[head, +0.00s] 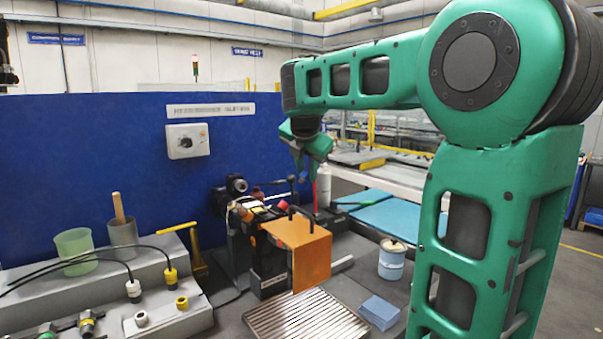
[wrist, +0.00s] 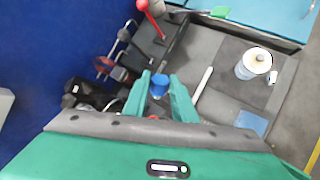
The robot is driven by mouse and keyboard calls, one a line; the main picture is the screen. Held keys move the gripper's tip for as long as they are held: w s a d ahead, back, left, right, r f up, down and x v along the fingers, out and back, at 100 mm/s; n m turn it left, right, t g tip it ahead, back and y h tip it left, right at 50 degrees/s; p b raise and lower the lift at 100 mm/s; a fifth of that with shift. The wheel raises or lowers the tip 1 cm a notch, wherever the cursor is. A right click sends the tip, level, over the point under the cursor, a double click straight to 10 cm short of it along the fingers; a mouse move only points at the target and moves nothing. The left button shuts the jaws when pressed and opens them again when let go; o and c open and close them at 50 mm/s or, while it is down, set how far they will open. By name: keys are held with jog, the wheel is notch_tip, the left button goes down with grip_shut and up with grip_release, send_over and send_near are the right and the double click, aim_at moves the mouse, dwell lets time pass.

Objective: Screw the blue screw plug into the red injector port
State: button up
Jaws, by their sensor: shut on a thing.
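My gripper (wrist: 160,80) is shut on the blue screw plug (wrist: 159,85), which shows between the two green fingertips in the wrist view. In the head view my gripper (head: 308,165) hangs above the dark machine on the bench, and I cannot make out the plug there. A small red part (head: 283,207) sits on top of the machine, below and left of my gripper. Red also shows left of the fingers in the wrist view (wrist: 120,73). I cannot tell for sure which red part is the injector port. The plug appears to be held in the air, apart from the machine.
An orange guard plate (head: 302,255) stands at the machine's front. A red-handled lever (head: 323,188) rises behind it, near my gripper. A blue wall panel (head: 90,160) stands behind.

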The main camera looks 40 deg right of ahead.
jog(key=shift+s+a+f, duration=0.1)
jog(key=shift+a+f, duration=1.9)
jog(key=shift+a, duration=0.1)
jog(key=shift+s+a+f, duration=0.1)
jog(key=shift+a+f, duration=0.65)
jog(key=shift+a, duration=0.05)
dwell(0.9)
jog(key=o, duration=1.1)
jog(key=v, duration=1)
jog(key=shift+s+a+r, duration=0.15)
jog(key=shift+a+r, duration=0.05)
jog(key=shift+r, duration=0.05)
